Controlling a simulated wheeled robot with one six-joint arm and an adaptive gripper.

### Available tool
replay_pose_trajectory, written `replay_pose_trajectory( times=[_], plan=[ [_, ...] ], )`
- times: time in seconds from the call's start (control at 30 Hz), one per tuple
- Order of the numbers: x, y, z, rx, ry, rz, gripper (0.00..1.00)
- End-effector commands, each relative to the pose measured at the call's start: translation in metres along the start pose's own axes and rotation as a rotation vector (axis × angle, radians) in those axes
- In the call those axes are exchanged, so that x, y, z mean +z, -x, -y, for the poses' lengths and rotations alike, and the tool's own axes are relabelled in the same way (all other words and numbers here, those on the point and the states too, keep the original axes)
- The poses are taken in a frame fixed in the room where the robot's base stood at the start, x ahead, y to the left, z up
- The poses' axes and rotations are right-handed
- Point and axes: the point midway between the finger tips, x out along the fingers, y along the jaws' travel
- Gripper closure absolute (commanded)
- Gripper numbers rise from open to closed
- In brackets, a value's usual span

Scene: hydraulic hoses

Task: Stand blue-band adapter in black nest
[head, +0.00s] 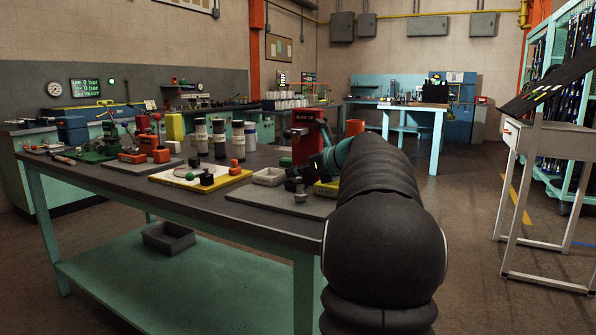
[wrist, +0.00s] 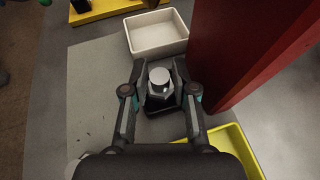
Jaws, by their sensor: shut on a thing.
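My gripper (wrist: 162,82) is shut on a silver, hex-topped adapter (wrist: 159,78), which stands between its fingers in the wrist view. No blue band shows on it from this angle. A black piece (wrist: 158,108), likely the nest, shows just below the adapter; I cannot tell whether the adapter is seated in it or above it. In the head view my gripper (head: 296,181) is low over the grey mat at the table's right end, partly hidden by my arm, with a silver part (head: 300,196) beneath it.
A pale tray (wrist: 157,34) lies just beyond the gripper. A tall red block (wrist: 238,50) stands close on the right, and a yellow bin (wrist: 222,150) is at lower right. The grey mat (wrist: 95,85) is clear on the left. A yellow-edged board (head: 200,178) lies farther left.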

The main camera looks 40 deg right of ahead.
Motion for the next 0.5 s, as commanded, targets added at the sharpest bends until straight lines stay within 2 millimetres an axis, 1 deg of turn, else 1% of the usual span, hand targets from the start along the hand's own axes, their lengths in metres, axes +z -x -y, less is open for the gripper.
replay_pose_trajectory(
  times=[0.27, 0.3, 0.4, 0.5],
  plan=[
    [0.0001, 0.0001, 0.0000, 0.000, 0.000, 0.001, 1.00],
    [0.0001, 0.0000, -0.0001, 0.000, 0.000, 0.001, 0.66],
    [0.0001, 0.0000, -0.0001, 0.000, 0.000, 0.001, 0.44],
    [0.0001, 0.0000, -0.0001, 0.000, 0.000, 0.001, 0.44]
  ],
)
